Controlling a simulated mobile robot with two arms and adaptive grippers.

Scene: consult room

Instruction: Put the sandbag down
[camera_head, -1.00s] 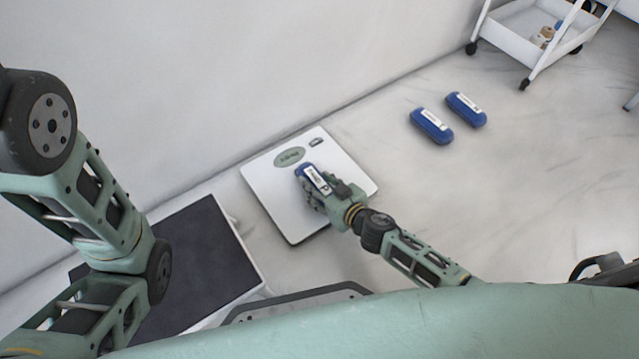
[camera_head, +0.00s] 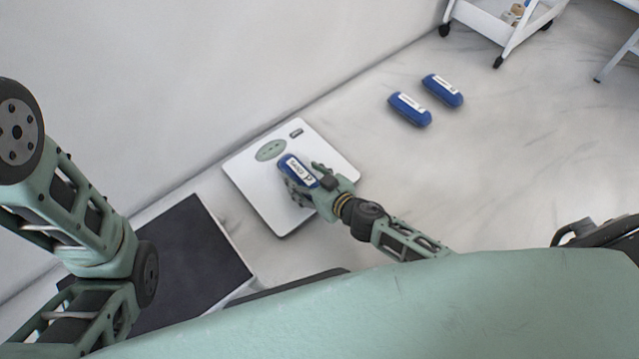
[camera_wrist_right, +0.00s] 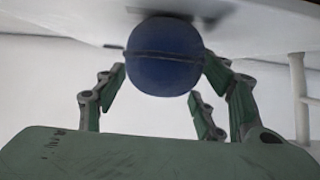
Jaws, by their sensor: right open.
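A blue sandbag (camera_head: 298,170) with a white label lies on the white scale (camera_head: 248,178) on the floor. My right gripper (camera_head: 304,178) is open around the near end of this sandbag, with one finger standing clear of its right side. In the right wrist view the sandbag (camera_wrist_right: 163,58) shows end-on between the spread fingers, against the pale scale surface (camera_wrist_right: 65,14). Two more blue sandbags, one nearer (camera_head: 410,109) and one farther (camera_head: 443,90), lie on the floor to the right. My left arm shows at the left, but its gripper is out of view.
A low platform with a dark top (camera_head: 190,262) stands left of the scale. A white wheeled cart (camera_head: 490,28) is at the top right, with a table leg (camera_head: 617,55) beside it. A wall runs behind the scale. The marble floor right of the scale is mostly clear.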

